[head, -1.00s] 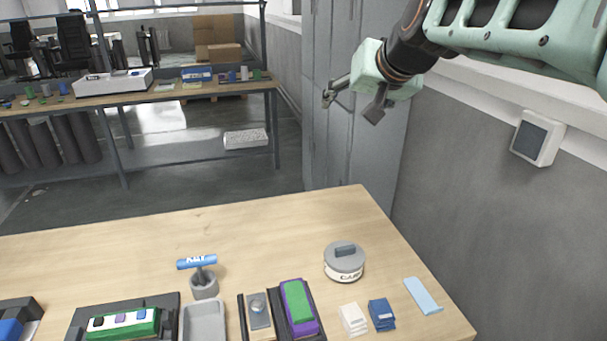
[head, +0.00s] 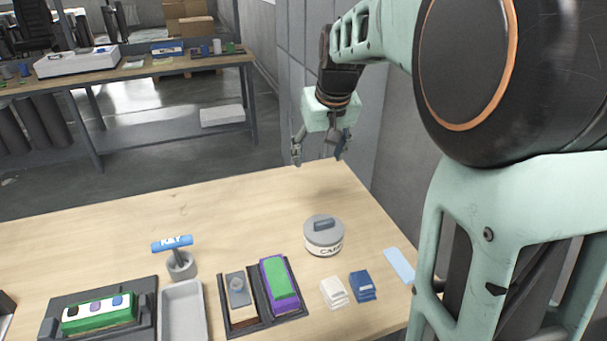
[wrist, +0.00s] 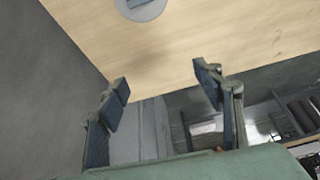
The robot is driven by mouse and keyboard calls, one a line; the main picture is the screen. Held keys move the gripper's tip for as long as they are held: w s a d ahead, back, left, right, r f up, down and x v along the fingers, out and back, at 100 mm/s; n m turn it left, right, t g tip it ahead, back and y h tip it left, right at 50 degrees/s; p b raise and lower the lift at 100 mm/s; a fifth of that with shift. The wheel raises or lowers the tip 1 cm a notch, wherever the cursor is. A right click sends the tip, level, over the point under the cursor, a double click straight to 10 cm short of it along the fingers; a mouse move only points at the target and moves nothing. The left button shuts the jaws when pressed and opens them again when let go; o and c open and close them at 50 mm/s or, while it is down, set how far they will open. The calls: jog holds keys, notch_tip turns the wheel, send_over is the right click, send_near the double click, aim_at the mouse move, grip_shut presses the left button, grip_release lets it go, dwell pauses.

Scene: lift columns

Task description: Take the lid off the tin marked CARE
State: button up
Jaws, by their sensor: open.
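The round grey tin marked CARE (head: 324,243) stands upright on the table toward its right side, its label facing me. Its grey lid (head: 323,227) sits on top, with a dark bar handle (head: 323,224). In the wrist view the lid (wrist: 147,12) shows at the top edge, partly cut off. My gripper (head: 318,160) is open and empty, fingers pointing down, above and behind the tin near the table's far edge. In the wrist view the gripper's fingers (wrist: 160,85) are spread well apart with nothing between them.
A black tray (head: 230,321) holds a green and purple block (head: 280,285). A KEY stand (head: 181,264) is at left. A grey wall is at right.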

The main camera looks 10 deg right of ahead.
jog(key=s+d+f+g, duration=0.2)
jog(key=s+f+g, duration=0.15)
jog(key=f, duration=0.35)
send_over(325, 221)
jog(key=s, duration=0.1)
jog(key=shift+n, duration=0.4)
notch_tip(325, 221, down, 5)
jog(key=shift+r, duration=0.15)
jog(key=shift+w+f, duration=0.2)
jog(key=shift+f, duration=1.3)
jog(key=shift+w+f, duration=0.15)
jog(key=shift+f, duration=1.3)
jog(key=c, duration=1.2)
jog(key=shift+c, duration=0.2)
jog(key=shift+r, duration=0.15)
